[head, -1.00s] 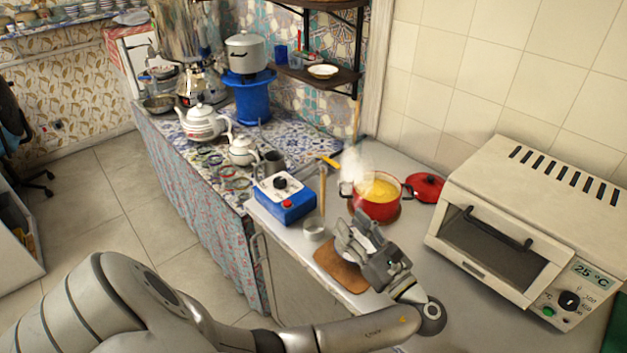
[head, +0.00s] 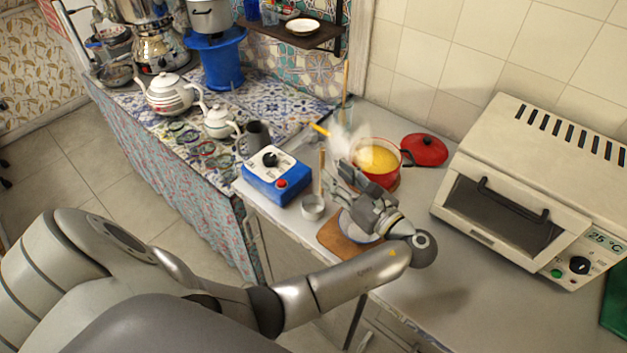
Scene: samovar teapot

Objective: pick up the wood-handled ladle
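The wood-handled ladle stands by the front edge of the grey counter, with its small metal cup (head: 312,207) low and its wooden handle (head: 321,172) pointing up. My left gripper (head: 337,179) is just right of the handle, with its fingers spread and pointing left toward it. It looks open and empty, with a small gap to the handle. My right gripper is out of view.
A blue hotplate box (head: 277,177) stands left of the ladle. A steaming red pot (head: 385,178) is behind my gripper. A wooden board (head: 333,240) with a plate lies below it. A toaster oven (head: 530,185) stands at right.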

